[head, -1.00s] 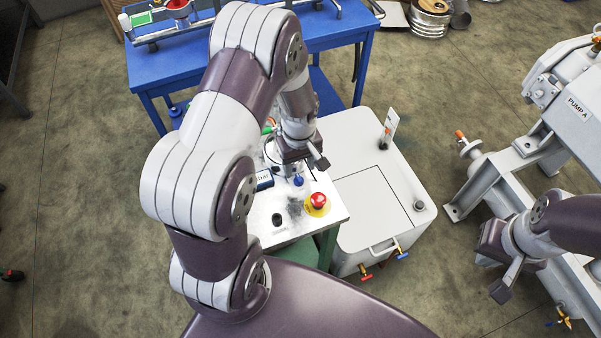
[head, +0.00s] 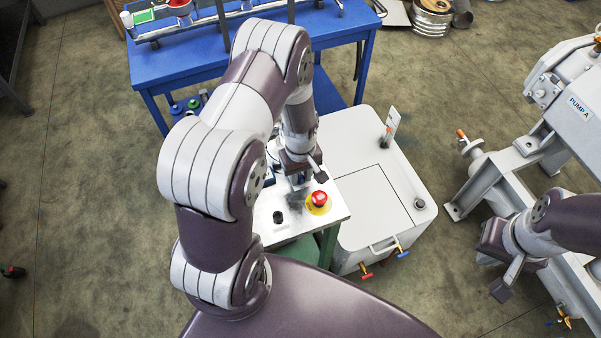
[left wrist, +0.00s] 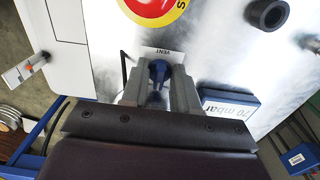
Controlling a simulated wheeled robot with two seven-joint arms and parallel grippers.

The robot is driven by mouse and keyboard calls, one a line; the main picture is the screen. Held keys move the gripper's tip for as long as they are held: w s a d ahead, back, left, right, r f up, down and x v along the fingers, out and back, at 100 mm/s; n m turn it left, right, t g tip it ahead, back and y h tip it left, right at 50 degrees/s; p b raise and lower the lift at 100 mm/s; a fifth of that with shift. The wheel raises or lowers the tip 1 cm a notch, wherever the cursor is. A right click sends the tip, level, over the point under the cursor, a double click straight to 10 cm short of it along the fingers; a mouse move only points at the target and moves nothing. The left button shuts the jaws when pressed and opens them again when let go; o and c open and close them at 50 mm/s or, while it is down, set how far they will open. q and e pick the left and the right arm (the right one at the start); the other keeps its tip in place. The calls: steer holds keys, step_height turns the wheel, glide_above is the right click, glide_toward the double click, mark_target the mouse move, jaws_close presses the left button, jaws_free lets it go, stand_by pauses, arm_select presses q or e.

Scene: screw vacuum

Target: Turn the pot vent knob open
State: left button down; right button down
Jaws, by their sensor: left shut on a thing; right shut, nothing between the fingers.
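The blue vent knob (left wrist: 158,72) shows in the left wrist view just below a white label reading VENT (left wrist: 165,54). My left gripper (left wrist: 160,88) has its two grey fingers on either side of the knob and is shut on it. In the head view my left gripper (head: 300,180) is low over the small metal-topped table, and it hides the knob there. My right gripper (head: 497,270) hangs at the right, away from the table, shut and empty. The pot itself cannot be made out.
A red emergency stop button (head: 319,198) on a yellow disc stands close to my left gripper. A black fitting (head: 278,217) is on the same metal top. A pressure display (left wrist: 230,108) is beside the fingers. A light grey cabinet (head: 365,215) stands to the right.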

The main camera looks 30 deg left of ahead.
mark_target(300, 177)
arm_select(q)
steer(key=shift+a+m+p, duration=0.1)
steer(key=shift+m+p, duration=0.45)
steer(key=shift+m, duration=2.25)
steer(key=c, duration=0.9)
jaws_free()
steer(key=shift+r, duration=0.15)
step_height(300, 177, up, 12)
steer(key=shift+r, duration=0.25)
steer(key=shift+o, duration=0.2)
steer(key=shift+b, duration=0.3)
